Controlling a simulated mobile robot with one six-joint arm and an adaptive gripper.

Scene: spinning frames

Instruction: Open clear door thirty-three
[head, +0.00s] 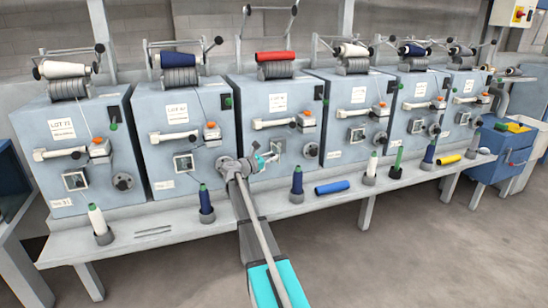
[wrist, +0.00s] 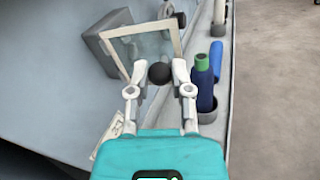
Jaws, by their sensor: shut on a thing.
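The clear door (wrist: 143,46) is a see-through pane in a pale frame in the wrist view, with a round black knob (wrist: 159,73) at its near edge. It stands at an angle to the grey box (wrist: 104,42) behind it and looks partly open. My gripper (wrist: 160,76) is shut on the knob, one finger on each side. In the head view my gripper (head: 266,158) is at the front of the third machine (head: 262,98) from the left, and the arm hides part of the door area and its label.
A navy bobbin with a green top (wrist: 205,80) stands close to the right finger; the head view shows it on the ledge (head: 250,208). A blue tube (head: 332,187) lies to its right. Similar machines flank this one. Open floor (head: 400,250) lies in front.

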